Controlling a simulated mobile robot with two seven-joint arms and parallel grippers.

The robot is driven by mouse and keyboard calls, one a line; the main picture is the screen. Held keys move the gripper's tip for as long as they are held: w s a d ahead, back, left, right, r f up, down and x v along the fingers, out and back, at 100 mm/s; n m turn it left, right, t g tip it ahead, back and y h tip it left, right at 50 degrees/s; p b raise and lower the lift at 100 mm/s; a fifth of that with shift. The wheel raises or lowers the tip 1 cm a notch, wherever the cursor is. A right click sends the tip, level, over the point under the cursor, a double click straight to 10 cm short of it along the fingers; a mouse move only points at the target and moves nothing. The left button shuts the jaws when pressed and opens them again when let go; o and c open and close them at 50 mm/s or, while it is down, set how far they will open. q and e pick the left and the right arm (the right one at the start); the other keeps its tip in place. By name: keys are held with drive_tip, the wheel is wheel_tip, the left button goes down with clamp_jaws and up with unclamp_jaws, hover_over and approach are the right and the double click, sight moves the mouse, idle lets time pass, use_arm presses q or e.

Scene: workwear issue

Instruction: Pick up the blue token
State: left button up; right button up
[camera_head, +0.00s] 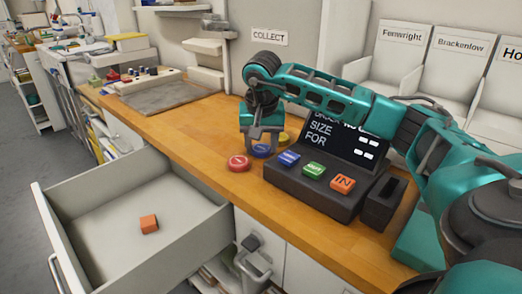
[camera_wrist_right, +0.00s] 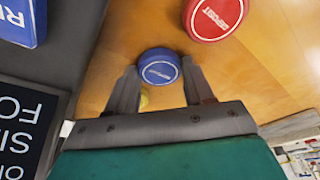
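The blue token (camera_head: 260,151) is a round disc on the wooden counter, partly hidden by my right gripper (camera_head: 263,141) in the head view. In the right wrist view, the blue token (camera_wrist_right: 158,66) shows between the tips of the two spread fingers of my right gripper (camera_wrist_right: 161,76). The gripper points down, just above or around the token; I cannot tell whether the fingers touch it. My left gripper is not in view.
A red token (camera_head: 238,162) lies close to the left, a yellow token (camera_head: 283,137) just behind. A dark console (camera_head: 318,191) with blue, green and orange keys stands to the right. A grey mat (camera_head: 165,96) lies further back.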

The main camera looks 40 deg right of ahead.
drive_tip(key=c, duration=0.5)
drive_tip(key=shift+r, duration=0.15)
